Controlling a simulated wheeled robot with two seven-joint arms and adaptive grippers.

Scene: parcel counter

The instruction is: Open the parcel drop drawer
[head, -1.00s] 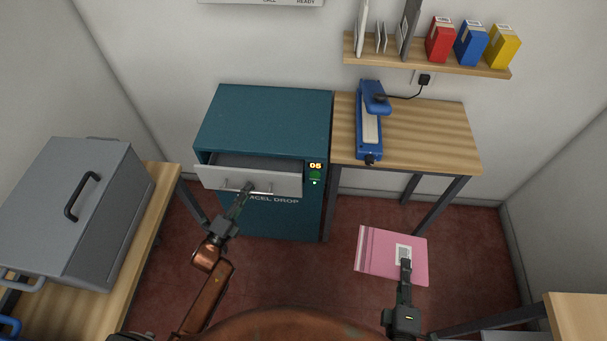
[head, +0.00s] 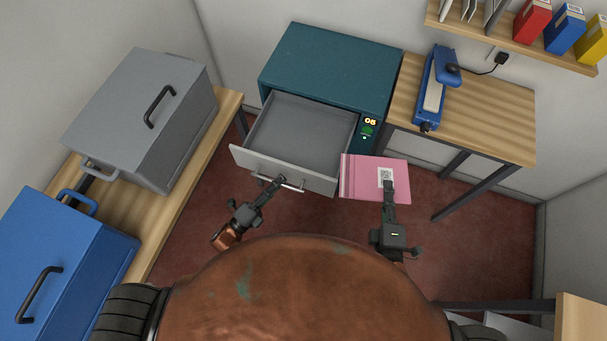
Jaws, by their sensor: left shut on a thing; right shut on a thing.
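The parcel drop (head: 331,62) is a teal cabinet with a lit display reading 05 and a green light. Its grey drawer (head: 303,136) is pulled well out, and its inside looks empty. My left gripper (head: 279,181) is shut on the bar handle (head: 292,186) at the drawer's front. My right gripper (head: 388,184) is shut on a pink parcel (head: 360,178) with a white printed label. It holds the parcel to the right of the drawer front, close to it; I cannot tell if they touch.
A wooden table (head: 512,133) with a blue sealer-like device (head: 433,88) stands right of the cabinet. A left bench (head: 228,105) carries a grey lidded box (head: 150,110) and a blue one (head: 60,265). A shelf with coloured boxes (head: 533,20) hangs upper right.

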